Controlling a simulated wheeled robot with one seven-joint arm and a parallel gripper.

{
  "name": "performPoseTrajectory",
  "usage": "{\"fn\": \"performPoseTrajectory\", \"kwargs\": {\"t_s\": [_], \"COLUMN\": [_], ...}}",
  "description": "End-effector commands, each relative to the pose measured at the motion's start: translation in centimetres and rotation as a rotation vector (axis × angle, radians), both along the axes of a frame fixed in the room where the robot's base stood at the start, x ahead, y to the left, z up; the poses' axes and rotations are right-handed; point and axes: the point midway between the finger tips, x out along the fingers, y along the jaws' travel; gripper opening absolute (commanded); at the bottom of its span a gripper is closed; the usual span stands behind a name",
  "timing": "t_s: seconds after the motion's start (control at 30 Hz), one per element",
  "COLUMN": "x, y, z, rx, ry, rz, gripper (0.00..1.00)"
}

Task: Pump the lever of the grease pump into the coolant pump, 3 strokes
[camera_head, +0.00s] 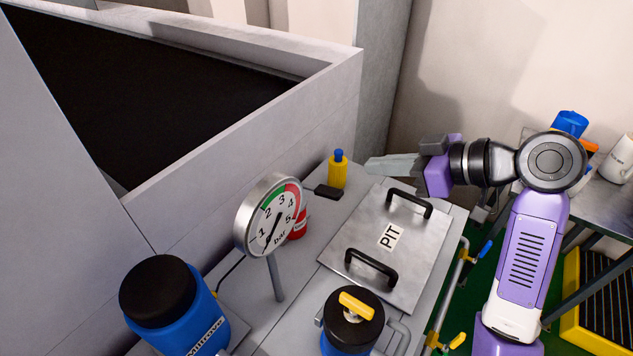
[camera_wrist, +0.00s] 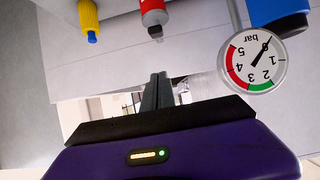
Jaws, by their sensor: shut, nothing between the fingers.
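My gripper (camera_head: 372,165) is shut and empty at the upper right of the PIT plate in the head view, its fingers pointing left. Its closed fingers (camera_wrist: 160,82) also show in the wrist view. A small red body (camera_head: 298,226), perhaps the grease pump, is mostly hidden behind the gauge. A black grip (camera_head: 328,192), perhaps its lever, lies near it, left of my fingers and apart from them. The red body (camera_wrist: 153,14) hangs at the top of the wrist view. A blue, black-topped unit (camera_head: 165,295), perhaps the coolant pump, stands at the lower left.
A bar gauge (camera_head: 268,217) on a post stands in front of the red body, needle near the low end. A yellow bottle (camera_head: 338,172) stands close to the fingers. The PIT plate (camera_head: 380,283) has two raised handles. A yellow-handled pot (camera_head: 352,318) stands in front.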

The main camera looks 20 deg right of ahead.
Motion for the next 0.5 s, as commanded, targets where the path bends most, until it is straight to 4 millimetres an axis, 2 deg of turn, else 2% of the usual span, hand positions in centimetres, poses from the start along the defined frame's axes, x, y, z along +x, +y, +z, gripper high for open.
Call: {"fn": "performPoseTrajectory", "kwargs": {"t_s": [0.33,0.5], "x": [-0.08,0.64], "y": [0.12,0.73], "z": [-0.14,-0.55], "rx": [0.001,0.003], "ry": [0.007,0.007], "rz": [0.003,0.004], "gripper": [0.0,0.0]}}
